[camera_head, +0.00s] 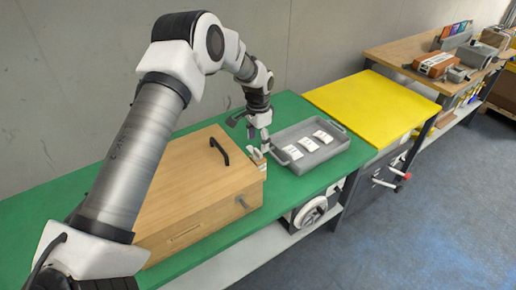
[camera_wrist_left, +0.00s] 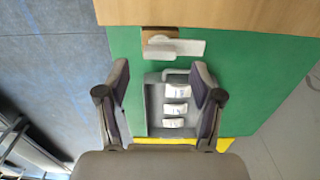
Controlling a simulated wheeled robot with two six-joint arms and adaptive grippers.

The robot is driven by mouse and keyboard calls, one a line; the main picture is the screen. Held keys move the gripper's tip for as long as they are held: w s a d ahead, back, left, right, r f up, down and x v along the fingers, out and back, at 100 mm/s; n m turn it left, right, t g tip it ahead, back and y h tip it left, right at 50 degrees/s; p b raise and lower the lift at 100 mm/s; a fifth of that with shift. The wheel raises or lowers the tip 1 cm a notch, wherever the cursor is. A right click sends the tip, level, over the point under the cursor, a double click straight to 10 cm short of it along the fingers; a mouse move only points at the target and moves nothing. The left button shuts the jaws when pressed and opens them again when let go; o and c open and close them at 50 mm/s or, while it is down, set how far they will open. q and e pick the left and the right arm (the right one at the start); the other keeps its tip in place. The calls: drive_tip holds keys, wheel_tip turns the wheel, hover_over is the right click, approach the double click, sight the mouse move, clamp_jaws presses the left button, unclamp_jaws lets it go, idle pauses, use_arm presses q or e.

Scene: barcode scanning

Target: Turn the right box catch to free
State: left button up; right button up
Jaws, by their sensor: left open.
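A wooden box (camera_head: 185,190) with a black lid handle (camera_head: 219,151) stands closed on the green bench top. Its right catch (camera_head: 257,157) is at the box's right end, partly hidden by my gripper. In the left wrist view, the catch (camera_wrist_left: 176,47) is a pale grey lever on a small wooden block against the box edge (camera_wrist_left: 220,14). The lever lies roughly along that edge. My left gripper (camera_head: 252,132) is open and empty, just above and beside the catch. In the wrist view, its spread fingers (camera_wrist_left: 161,74) are a little short of the lever, apparently not touching it.
A grey tray (camera_head: 338,150) with several white labelled items stands right of the box, close to my gripper. A yellow work surface (camera_head: 370,105) lies beyond it. A wooden bench (camera_head: 400,52) with tools and boxes is at the back right. Grey wall stands behind.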

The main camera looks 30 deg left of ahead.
sight(258, 151)
use_arm(q)
wheel_tip(258, 151, up, 8)
idle(0.5)
